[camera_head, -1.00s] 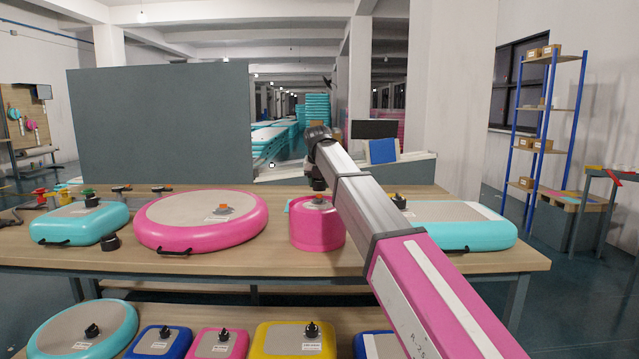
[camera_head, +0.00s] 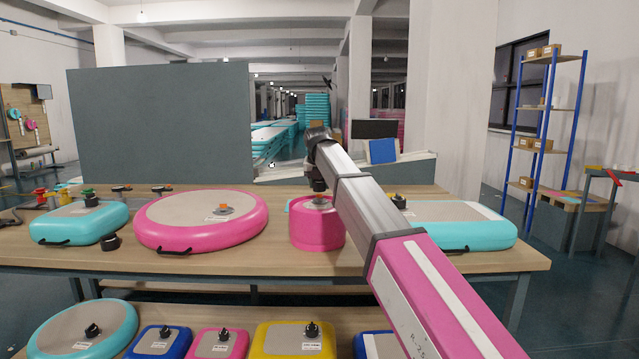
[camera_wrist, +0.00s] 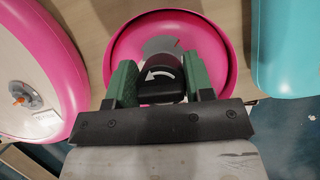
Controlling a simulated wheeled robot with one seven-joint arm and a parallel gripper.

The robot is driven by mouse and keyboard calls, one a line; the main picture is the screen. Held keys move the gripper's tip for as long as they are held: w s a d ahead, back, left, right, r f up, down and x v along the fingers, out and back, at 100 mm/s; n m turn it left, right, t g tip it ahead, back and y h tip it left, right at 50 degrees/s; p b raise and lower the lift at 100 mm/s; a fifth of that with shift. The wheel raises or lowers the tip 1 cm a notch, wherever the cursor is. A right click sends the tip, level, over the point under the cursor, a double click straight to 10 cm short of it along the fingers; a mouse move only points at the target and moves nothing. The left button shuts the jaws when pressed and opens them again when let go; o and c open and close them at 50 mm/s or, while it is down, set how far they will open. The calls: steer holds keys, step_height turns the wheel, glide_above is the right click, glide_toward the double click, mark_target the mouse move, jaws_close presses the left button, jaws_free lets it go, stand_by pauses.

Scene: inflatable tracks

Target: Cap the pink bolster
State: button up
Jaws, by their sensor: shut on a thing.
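In the wrist view my gripper's green fingers (camera_wrist: 162,82) are shut on a black cap (camera_wrist: 160,88) with a white curved arrow. The cap is over the grey centre of the bolster's top. Its underside is hidden, so I cannot tell whether it touches or is seated on the valve.
A large pink disc (camera_head: 200,235) with an orange valve lies to the left. A turquoise pad (camera_head: 475,235) lies close on the right, partly behind my arm.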

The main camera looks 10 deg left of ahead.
mark_target(321, 198)
steer(key=shift+f, duration=1.9)
steer(key=m+h, duration=0.1)
steer(key=m, duration=0.1)
steer(key=m+h, duration=0.1)
steer(key=m, duration=0.2)
steer(key=shift+d, duration=0.15)
steer(key=m+h, duration=0.1)
steer(key=m, duration=0.2)
steer(key=shift+g, duration=0.4)
steer(key=shift+s+d+m+g+h, duration=0.15)
steer(key=shift+m+g+h, duration=0.15)
steer(key=shift+m, duration=0.9)
steer(key=shift+m+g+h, duration=0.3)
steer(key=shift+m+h, duration=0.1)
steer(key=shift+m, duration=0.8)
steer(key=shift+m+g, duration=0.4)
steer(key=shift+m, duration=0.7)
